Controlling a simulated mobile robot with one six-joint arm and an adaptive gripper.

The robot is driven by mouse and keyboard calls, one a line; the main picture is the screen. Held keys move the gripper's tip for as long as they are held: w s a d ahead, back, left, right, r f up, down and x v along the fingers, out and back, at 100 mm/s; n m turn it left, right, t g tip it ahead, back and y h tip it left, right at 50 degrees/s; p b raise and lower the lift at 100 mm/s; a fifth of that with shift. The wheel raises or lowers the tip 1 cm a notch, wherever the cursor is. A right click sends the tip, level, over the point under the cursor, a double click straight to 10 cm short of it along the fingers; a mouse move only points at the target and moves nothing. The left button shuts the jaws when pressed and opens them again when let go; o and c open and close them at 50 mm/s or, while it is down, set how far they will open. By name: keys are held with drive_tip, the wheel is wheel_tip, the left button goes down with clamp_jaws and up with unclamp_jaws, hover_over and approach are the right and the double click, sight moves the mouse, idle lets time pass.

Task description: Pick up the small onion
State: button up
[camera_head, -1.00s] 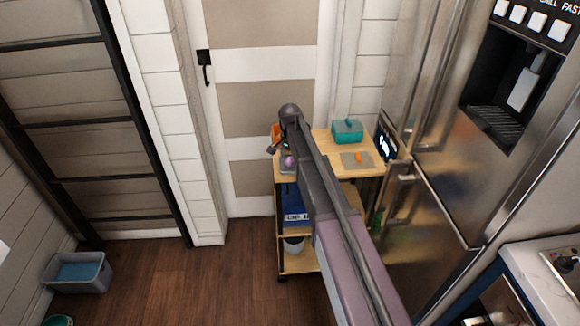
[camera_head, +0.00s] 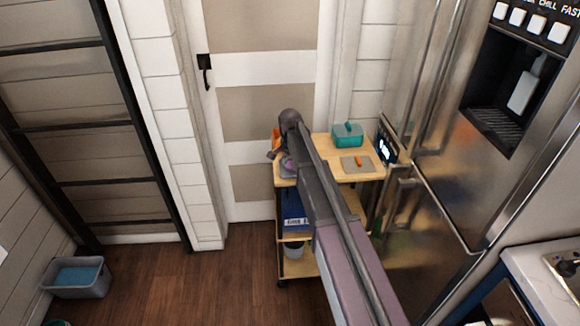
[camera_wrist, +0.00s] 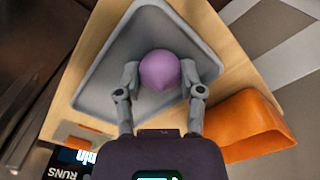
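The small onion (camera_wrist: 160,70) is purple and round, with its pointed end toward the camera in the wrist view. It sits over a grey tray (camera_wrist: 112,62) on the wooden cart top. My gripper (camera_wrist: 160,73) has one finger on each side of the onion, with the fingertips close to its sides; firm contact does not show. The fingers stand apart. In the head view, my gripper is over the cart's left end, and the onion (camera_head: 287,165) is mostly hidden by it.
An orange container (camera_wrist: 245,122) stands beside my right finger in the wrist view. On the cart top (camera_head: 340,142) are a teal box (camera_head: 348,135) and a grey board (camera_head: 350,168) with an orange item (camera_head: 359,161). The steel fridge (camera_head: 435,205) stands close on the right.

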drive_tip(key=shift+r, duration=0.2)
idle(0.4)
wheel_tip(320, 180, up, 4)
drive_tip(key=p, duration=0.4)
drive_tip(key=shift+f, duration=0.1)
drive_tip(key=s, duration=0.5)
drive_tip(key=s+d, duration=0.1)
drive_tip(key=s, duration=0.4)
drive_tip(key=s+p, duration=0.1)
drive_tip(key=s, duration=0.5)
drive_tip(key=shift+d+r, duration=0.3)
drive_tip(key=shift+r, duration=0.1)
drive_tip(key=shift+w+r, duration=0.1)
drive_tip(key=shift+w, duration=0.1)
drive_tip(key=w+r+p, duration=0.3)
drive_tip(key=w, duration=0.5)
drive_tip(key=w+r+p, duration=0.3)
drive_tip(key=w, duration=0.5)
drive_tip(key=shift+w+d+f+b, duration=0.3)
drive_tip(key=shift+w+f, duration=0.05)
drive_tip(key=shift+w, duration=2.15)
drive_tip(key=shift+w+d+f+b, duration=0.25)
drive_tip(key=shift+w+f+b, duration=0.1)
drive_tip(key=shift+w, duration=2.15)
drive_tip(key=shift+w+d+f+b, duration=0.3)
drive_tip(key=shift+w+f, duration=0.05)
drive_tip(key=shift+w, duration=2.15)
drive_tip(key=shift+f, duration=0.1)
